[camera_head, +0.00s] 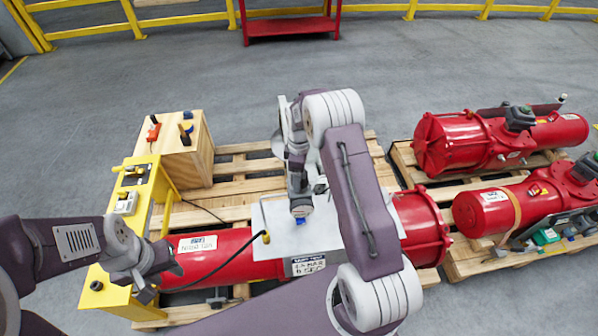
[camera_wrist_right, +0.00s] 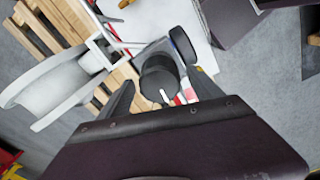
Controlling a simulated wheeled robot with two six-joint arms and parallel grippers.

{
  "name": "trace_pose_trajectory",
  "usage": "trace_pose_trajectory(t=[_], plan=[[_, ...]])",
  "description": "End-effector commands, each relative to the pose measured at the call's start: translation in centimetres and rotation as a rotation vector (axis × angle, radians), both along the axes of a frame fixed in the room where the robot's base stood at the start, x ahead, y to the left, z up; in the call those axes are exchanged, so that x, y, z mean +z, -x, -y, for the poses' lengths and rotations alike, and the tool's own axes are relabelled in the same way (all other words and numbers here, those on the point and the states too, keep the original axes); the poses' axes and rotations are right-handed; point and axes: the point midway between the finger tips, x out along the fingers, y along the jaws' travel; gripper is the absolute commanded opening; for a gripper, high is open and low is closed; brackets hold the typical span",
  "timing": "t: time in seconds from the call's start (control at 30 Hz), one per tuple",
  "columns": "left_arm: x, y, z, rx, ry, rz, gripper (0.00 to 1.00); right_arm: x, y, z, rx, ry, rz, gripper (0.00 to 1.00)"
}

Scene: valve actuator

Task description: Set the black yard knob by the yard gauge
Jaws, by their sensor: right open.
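The black knob (camera_wrist_right: 158,82) shows in the right wrist view as a dark round cylinder with a white mark on its near side. It lies between the two fingers of my right gripper (camera_wrist_right: 163,98), which are spread apart; I cannot tell whether they touch it. In the head view my right gripper (camera_head: 300,205) hangs over the pale panel (camera_head: 275,225) on the red actuator (camera_head: 215,258), and the knob is hidden there. I cannot make out the yard gauge or its reading. My left gripper (camera_head: 164,282) is at the lower left, its fingers apart and empty, near the yellow stand.
A yellow stand (camera_head: 117,275) with switches and a wooden box (camera_head: 190,158) with small handles stand left of the actuator. A wooden pallet (camera_head: 235,190) lies underneath. Two more red actuators (camera_head: 500,140) lie on a pallet at right.

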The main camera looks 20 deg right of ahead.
Motion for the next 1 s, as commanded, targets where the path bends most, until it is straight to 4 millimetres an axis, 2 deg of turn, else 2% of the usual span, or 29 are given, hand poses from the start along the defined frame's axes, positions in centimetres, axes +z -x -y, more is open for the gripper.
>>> trace_pose_trajectory(t=[0.17,0.2,0.4,0.43,0.73,1.0], plan=[[-0.03,0.01,0.0,0.0,0.0,0.0,0.36,-0.09,0.0,-0.01,0.0,0.0,0.0,0.75],[-0.03,0.01,-0.01,0.0,0.0,0.0,0.36,-0.09,0.0,-0.01,0.0,0.0,0.0,0.72],[-0.03,0.01,0.0,0.0,0.0,0.0,0.36,-0.06,0.01,0.01,0.0,0.0,0.0,0.17],[-0.03,0.01,0.0,0.0,0.0,0.0,0.36,-0.06,0.01,0.01,0.0,0.0,0.0,0.12],[-0.11,0.01,0.0,0.0,0.0,0.0,0.36,-0.06,-0.01,0.02,-0.045,0.0,0.0,0.13],[-0.38,0.0,0.0,0.0,0.0,0.0,0.36,-0.06,-0.07,0.04,-0.229,0.0,0.0,0.13]])
